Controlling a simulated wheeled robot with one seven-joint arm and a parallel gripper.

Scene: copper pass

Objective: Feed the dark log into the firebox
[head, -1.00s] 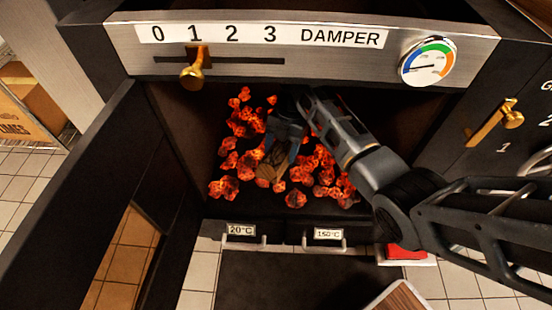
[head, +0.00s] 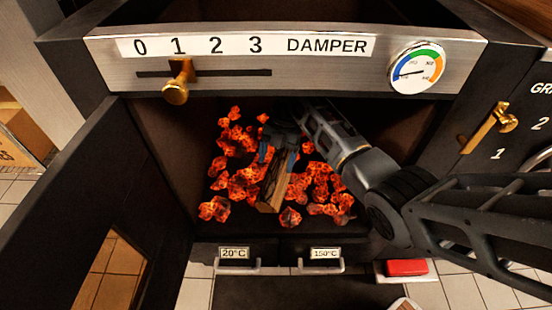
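The log (head: 274,190) is dark brown with a paler cut end facing me. It lies among the glowing coals inside the open firebox (head: 174,150), its near end pointing towards the opening. My gripper (head: 279,158) is inside the firebox at the far end of the log. Its two blue-edged fingers are spread, one on each side of the log, with a gap showing by the left finger. The far end of the log is hidden under my gripper.
The firebox door (head: 90,200) stands open at the left. The damper panel (head: 350,75) with its brass knob (head: 176,92) at 1 spans the top. Two drawers marked 20°C (head: 234,254) and 150°C (head: 325,254) sit below. A red block (head: 406,267) is at lower right.

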